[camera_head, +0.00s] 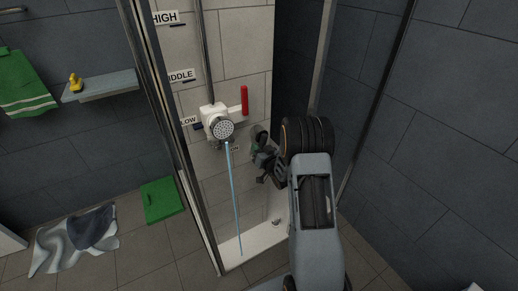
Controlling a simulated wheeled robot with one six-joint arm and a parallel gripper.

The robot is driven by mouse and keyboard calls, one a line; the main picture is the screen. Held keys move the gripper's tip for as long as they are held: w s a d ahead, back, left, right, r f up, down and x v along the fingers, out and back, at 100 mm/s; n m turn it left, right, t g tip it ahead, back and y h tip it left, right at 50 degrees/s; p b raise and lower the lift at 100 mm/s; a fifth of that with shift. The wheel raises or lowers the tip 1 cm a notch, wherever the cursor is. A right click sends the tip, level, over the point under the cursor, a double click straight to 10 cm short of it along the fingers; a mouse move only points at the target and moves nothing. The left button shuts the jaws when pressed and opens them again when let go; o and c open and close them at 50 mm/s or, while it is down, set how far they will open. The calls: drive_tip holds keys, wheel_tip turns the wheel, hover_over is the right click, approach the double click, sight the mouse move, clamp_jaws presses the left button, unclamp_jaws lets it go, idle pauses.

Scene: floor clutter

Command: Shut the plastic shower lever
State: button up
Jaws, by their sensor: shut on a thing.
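Water runs in a thin blue stream (234,200) from the round shower head (222,129) down to the tray. The plastic shower lever is hard to make out; it seems to be at the wall just right of the "ON" label (235,149), mostly hidden by my gripper. My gripper (259,147) is at the wall there, to the right of and a little below the shower head. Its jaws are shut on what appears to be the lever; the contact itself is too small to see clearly.
Metal-framed panels (165,110) bound the stall around the white tray (262,242). A shelf (108,86) with a yellow duck (75,82), a green box (161,200) and cloths (75,240) are outside, left.

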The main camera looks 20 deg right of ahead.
clamp_jaws()
drive_tip(key=d+n+b, duration=0.1)
drive_tip(key=n+b, duration=0.1)
drive_tip(key=b, duration=0.1)
drive_tip(key=shift+d+n+b, duration=0.15)
drive_tip(key=shift+n+b, duration=0.15)
drive_tip(key=shift+b, duration=0.05)
drive_tip(key=o, duration=0.7)
unclamp_jaws()
drive_tip(key=shift+w+f, duration=0.1)
drive_tip(key=shift+c, duration=0.2)
